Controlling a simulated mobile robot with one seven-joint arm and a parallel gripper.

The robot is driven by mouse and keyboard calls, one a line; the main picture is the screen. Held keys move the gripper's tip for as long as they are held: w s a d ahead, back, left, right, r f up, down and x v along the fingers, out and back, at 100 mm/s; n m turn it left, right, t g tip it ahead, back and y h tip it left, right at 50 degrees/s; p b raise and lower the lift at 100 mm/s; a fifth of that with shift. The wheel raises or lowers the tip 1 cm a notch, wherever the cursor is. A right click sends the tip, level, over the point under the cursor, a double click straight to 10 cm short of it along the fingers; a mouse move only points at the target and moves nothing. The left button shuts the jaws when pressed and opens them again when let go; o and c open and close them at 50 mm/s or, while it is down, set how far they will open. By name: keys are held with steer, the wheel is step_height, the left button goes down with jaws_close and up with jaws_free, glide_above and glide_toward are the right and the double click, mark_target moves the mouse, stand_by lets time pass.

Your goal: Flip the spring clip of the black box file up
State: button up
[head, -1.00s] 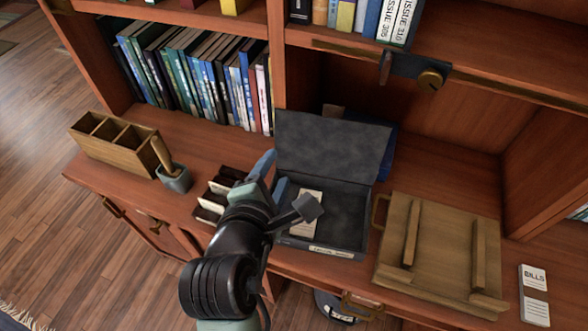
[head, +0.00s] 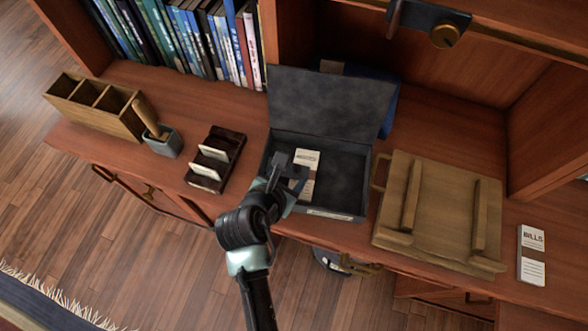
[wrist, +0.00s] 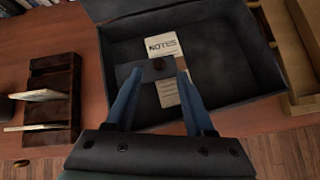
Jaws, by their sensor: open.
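The black box file (head: 340,165) stands open on the wooden desk, its lid (head: 330,103) raised at the back. It also shows in the wrist view (wrist: 225,55). A notes paper (head: 306,160) lies inside at the left; its printed heading shows in the wrist view (wrist: 161,44). My gripper (head: 291,171) is over the left part of the box. Contact is unclear.
A dark card holder (head: 217,158) is left of the box, with a pen cup (head: 163,142) and wooden organiser (head: 97,104) farther left. A wooden board with two bars (head: 440,210) is close on the right. A shelf overhangs behind.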

mark_target(296, 170)
steer(key=shift+x, duration=1.8)
steer(key=shift+c, duration=0.3)
jaws_close()
